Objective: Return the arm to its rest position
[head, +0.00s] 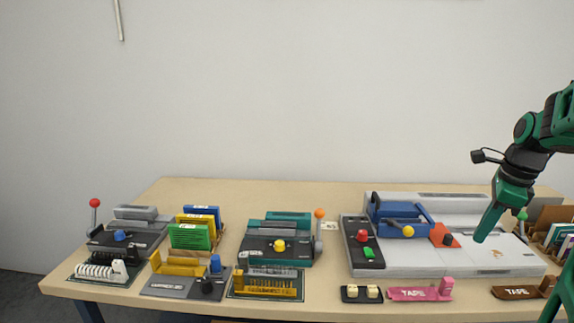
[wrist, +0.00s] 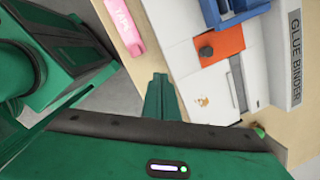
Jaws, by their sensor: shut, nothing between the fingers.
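My gripper (head: 482,236) is on the right in the head view, pointing down above the right part of the grey glue binder (head: 410,262). Its fingers are shut and hold nothing. In the wrist view my gripper's closed fingertips (wrist: 159,79) show near the middle, and the glue binder's white top (wrist: 205,97) lies beyond them. My green and black arm reaches in from the right edge of the head view. I cannot tell how far the fingertips are above the binder.
The wooden table (head: 330,300) carries several machines. A pink tape dispenser (head: 421,292), a brown tape dispenser (head: 524,288) and a black two-button box (head: 361,293) lie along the front edge. A teal machine (head: 277,242) stands mid-table. A book box (head: 558,235) stands at far right.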

